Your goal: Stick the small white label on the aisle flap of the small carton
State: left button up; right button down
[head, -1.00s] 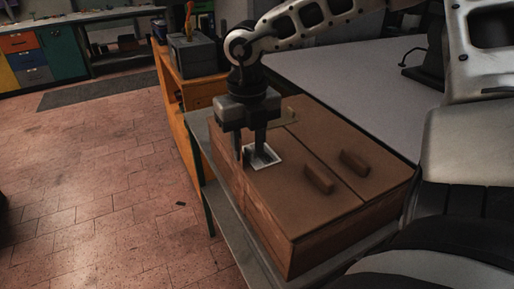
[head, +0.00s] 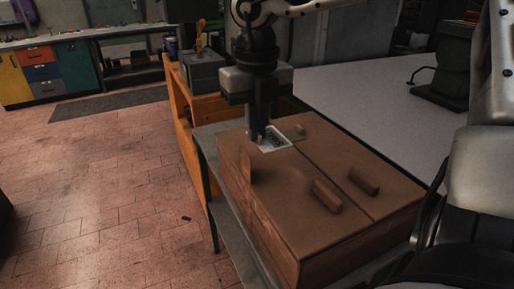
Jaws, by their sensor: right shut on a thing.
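The small carton (head: 300,205) is a brown box on a grey table, its top split by a seam into two closed flaps. The aisle flap (head: 285,190) is taken to be the one on the left, by the open floor. The small white label (head: 276,139) has dark print and shows over the far part of this flap. The fingertips hide part of the label. My left gripper is not in view.
An orange cabinet with a grey box (head: 203,72) stands behind. A pale table (head: 365,105) lies right; open floor is left.

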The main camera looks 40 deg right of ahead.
aim_at(256, 176)
jog(key=shift+r, duration=0.4)
jog(key=shift+w+a+f+b, duration=0.1)
jog(key=shift+f+b, duration=0.25)
jog(key=shift+f, duration=0.7)
jog(key=shift+f+b, duration=0.55)
jog(key=shift+f, duration=0.35)
notch_tip(256, 176, down, 4)
jog(key=b, duration=0.2)
jog(key=shift+r+b, duration=0.2)
jog(key=shift+b, duration=0.1)
jog(key=shift+f, duration=0.2)
pick_arm(q)
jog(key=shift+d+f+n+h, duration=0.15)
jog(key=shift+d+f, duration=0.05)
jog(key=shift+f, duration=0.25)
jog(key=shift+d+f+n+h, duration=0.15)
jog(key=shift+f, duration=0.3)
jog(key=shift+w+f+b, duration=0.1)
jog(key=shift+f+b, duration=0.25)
jog(key=shift+b, duration=0.3)
pick_arm(e)
jog(key=shift+f, duration=0.15)
pick_arm(q)
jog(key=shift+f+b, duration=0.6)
jog(key=shift+b, duration=0.05)
pick_arm(e)
jog(key=shift+f, duration=0.5)
